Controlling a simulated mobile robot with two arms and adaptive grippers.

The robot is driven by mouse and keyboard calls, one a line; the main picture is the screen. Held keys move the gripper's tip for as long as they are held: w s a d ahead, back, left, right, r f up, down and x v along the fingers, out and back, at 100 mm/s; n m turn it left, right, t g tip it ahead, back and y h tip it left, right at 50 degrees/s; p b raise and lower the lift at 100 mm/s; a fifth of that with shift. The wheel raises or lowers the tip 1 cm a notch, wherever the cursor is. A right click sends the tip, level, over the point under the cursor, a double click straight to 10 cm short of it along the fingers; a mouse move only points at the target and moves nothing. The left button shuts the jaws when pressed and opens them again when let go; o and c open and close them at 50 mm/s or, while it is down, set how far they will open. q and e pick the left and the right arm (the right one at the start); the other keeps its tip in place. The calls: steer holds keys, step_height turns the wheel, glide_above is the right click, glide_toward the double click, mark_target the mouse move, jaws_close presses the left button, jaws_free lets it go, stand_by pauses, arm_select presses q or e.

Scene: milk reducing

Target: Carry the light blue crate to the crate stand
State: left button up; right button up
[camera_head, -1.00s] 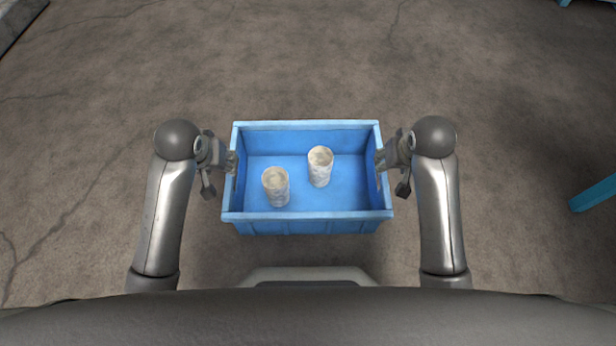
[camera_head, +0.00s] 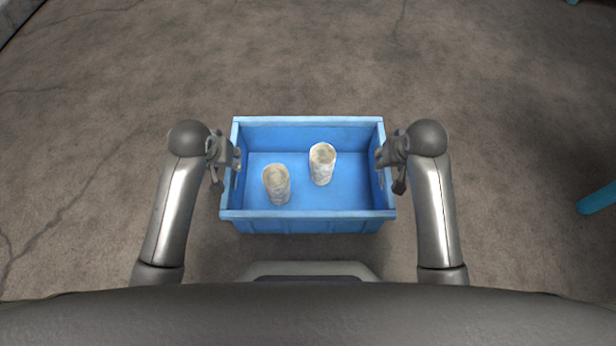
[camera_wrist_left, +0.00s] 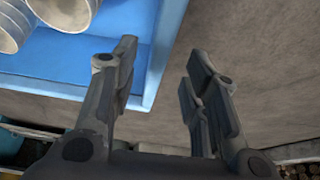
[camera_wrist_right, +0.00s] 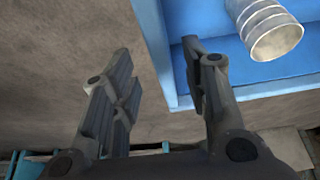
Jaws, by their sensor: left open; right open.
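The light blue crate (camera_head: 308,217) lies between my two arms in the head view, with two pale cylindrical cans (camera_head: 276,185) (camera_head: 322,164) standing inside. My left gripper (camera_head: 236,160) is at its left wall and my right gripper (camera_head: 381,158) at its right wall. In the left wrist view the open fingers appear either side of the crate's wall (camera_wrist_left: 163,40). In the right wrist view the open fingers also appear either side of the wall (camera_wrist_right: 152,28). Whether the fingers touch the crate cannot be told. The crate stand cannot be identified for certain.
A blue bar or leg (camera_head: 598,199) shows at the right edge of the head view, and another blue piece (camera_head: 573,2) at the top right. A pale slab edge (camera_head: 18,14) is at the top left. Bare cracked floor (camera_head: 300,60) lies beyond the crate.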

arm_select(q)
steer(key=shift+x, duration=2.4)
arm_select(e)
steer(key=shift+x, duration=2.4)
arm_select(q)
steer(key=shift+r, duration=0.1)
jaws_close()
arm_select(e)
jaws_close()
arm_select(q)
steer(key=shift+w, duration=0.1)
arm_select(e)
steer(key=shift+w+r, duration=0.1)
steer(key=shift+r, duration=0.05)
